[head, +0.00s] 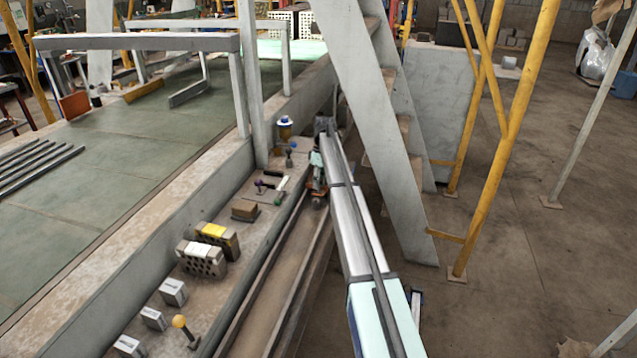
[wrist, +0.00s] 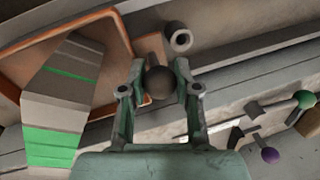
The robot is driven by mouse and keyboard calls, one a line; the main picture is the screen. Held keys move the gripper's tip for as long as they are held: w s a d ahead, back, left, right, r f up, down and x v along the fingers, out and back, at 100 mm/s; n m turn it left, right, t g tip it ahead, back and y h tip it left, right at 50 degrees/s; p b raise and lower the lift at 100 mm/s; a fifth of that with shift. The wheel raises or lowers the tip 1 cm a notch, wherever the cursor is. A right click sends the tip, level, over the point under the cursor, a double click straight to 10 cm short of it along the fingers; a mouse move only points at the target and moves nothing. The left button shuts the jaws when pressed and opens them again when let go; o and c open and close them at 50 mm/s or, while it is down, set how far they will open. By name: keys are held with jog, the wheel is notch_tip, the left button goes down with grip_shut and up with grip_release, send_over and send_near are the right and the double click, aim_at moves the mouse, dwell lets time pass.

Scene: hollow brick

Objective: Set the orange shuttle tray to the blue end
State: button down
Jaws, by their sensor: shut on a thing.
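The orange tray (wrist: 115,35) is at the upper left of the wrist view, with a raised orange rim, partly out of frame. A grey block with green stripes (wrist: 62,100) overlaps it there. My gripper (wrist: 160,90) is shut on a dark round knob (wrist: 159,83) beside the tray's right edge. The fingers hide how the knob joins the tray. In the head view my gripper (head: 317,178) is small at the far end of my arm, above the rail, with an orange patch (head: 318,189) under it. I cannot make out a blue end.
A purple knob (wrist: 270,155) and green knob (wrist: 305,99) stand right of my gripper. A grey stair (head: 370,130) is close on the right.

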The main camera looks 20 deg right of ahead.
jog(key=shift+w+d, duration=0.1)
jog(key=shift+w, duration=0.1)
jog(key=c, duration=0.8)
grip_release()
jog(key=shift+r, duration=0.15)
jog(key=r, duration=0.3)
jog(key=w+d+r, duration=0.1)
jog(key=r, duration=0.7)
jog(key=shift+w+d+r, duration=0.25)
jog(key=shift+w+d, duration=0.1)
